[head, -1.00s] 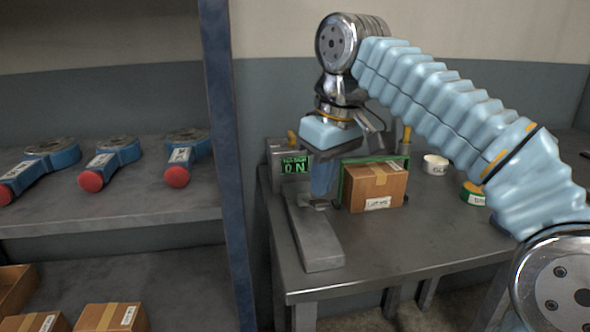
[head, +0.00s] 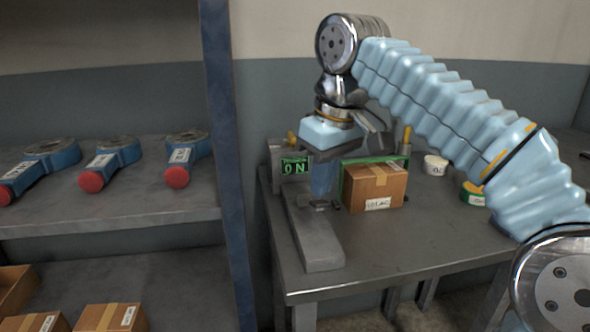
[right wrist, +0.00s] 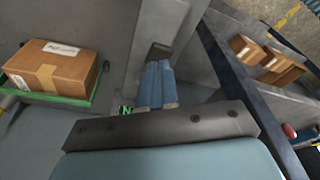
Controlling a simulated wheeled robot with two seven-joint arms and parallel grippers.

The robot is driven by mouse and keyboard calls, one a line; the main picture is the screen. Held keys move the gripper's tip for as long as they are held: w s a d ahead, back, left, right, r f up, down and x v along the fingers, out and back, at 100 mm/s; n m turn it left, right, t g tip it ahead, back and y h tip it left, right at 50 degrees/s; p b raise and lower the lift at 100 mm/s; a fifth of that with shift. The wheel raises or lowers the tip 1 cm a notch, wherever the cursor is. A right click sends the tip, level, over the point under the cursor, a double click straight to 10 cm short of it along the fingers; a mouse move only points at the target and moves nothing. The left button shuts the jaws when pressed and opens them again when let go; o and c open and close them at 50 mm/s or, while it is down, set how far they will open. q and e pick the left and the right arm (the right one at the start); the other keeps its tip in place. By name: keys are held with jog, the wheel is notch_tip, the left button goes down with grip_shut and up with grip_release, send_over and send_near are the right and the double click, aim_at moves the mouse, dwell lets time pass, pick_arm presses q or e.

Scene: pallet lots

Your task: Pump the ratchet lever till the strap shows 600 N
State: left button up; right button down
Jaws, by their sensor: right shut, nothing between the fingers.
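A grey ratchet fixture (head: 318,245) lies along the left side of the metal bench, with a long flat bar toward the front. A small green display (head: 295,167) behind it reads 0 N; it also shows in the right wrist view (right wrist: 126,110). My right gripper (head: 321,196) points down over the rear of the bar, its blue fingers shut and empty. In the right wrist view the fingers (right wrist: 158,84) lie side by side. A small dark piece sits at the fingertips; I cannot tell whether they touch it. Strap and lever cannot be clearly told apart. My left gripper is out of view.
A labelled carton (head: 375,187) stands by a green frame (head: 376,160), close right of my gripper. A white roll (head: 435,165) and a green-yellow roll (head: 473,194) lie further right. A blue rack post (head: 226,170) stands left. The bench's front right is clear.

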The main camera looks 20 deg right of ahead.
aim_at(321, 202)
jog(key=shift+f, duration=0.15)
dwell(0.4)
jog(key=shift+s+f+b, duration=0.1)
jog(key=shift+f+b, duration=1.25)
jog(key=shift+f, duration=0.15)
jog(key=shift+s+f+b, duration=0.1)
jog(key=shift+f+b, duration=1.55)
jog(key=shift+f, duration=0.35)
jog(key=r+p, duration=0.2)
jog(key=p, duration=0.1)
jog(key=r+p, duration=0.2)
jog(key=r, duration=0.1)
jog(key=r+p, duration=0.3)
jog(key=shift+w+p, duration=0.25)
jog(key=shift+p, duration=0.1)
jog(key=shift+r+b, duration=0.3)
jog(key=shift+r, duration=0.05)
notch_tip(321, 202, up, 3)
jog(key=shift+w+r, duration=0.15)
jog(key=shift+r, duration=0.1)
jog(key=shift+r, duration=0.25)
